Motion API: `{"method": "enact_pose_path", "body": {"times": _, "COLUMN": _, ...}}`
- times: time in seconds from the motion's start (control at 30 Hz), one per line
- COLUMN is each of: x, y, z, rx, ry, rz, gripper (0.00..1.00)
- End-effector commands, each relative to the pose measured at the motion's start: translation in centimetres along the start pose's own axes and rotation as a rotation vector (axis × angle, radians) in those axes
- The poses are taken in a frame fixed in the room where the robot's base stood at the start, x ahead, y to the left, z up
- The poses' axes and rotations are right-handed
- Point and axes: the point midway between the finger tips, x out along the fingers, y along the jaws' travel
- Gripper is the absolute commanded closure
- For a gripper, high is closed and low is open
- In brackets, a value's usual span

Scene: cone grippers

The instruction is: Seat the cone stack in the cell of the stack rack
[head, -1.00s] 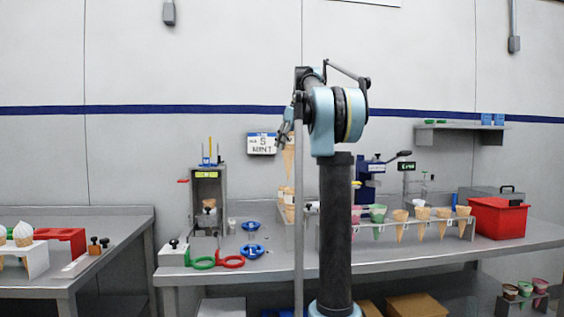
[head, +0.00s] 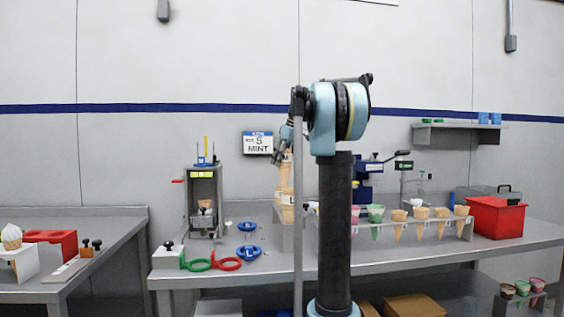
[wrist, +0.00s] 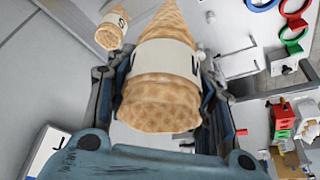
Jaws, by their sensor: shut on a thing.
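My gripper (head: 282,150) is shut on a cone stack (head: 287,167), which hangs above the left end of the back bench. In the wrist view the held stack (wrist: 158,95) sits between both fingers; it is tan, waffle-patterned and has a white label band with a dark letter partly turned away. A second cone stack (wrist: 112,30) with an "S" band stands apart to its left; the stacks low behind my column appear there in the head view (head: 287,205). The stack rack (head: 283,235) seems to be the grey stand under them, mostly hidden by my column; its cell cannot be made out.
A sign (head: 258,144) reading "S MINT" hangs behind. A cone holder (head: 430,230) and red bin (head: 496,217) stand right.

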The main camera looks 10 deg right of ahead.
Motion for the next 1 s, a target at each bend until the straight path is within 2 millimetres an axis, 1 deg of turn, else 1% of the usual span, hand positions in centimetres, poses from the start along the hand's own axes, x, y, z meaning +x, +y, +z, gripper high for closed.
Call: {"method": "enact_pose_path", "body": {"times": 1.0, "x": 6.0, "y": 0.1, "z": 2.6, "rx": 0.002, "ry": 0.0, "rz": 0.001, "gripper": 0.65}}
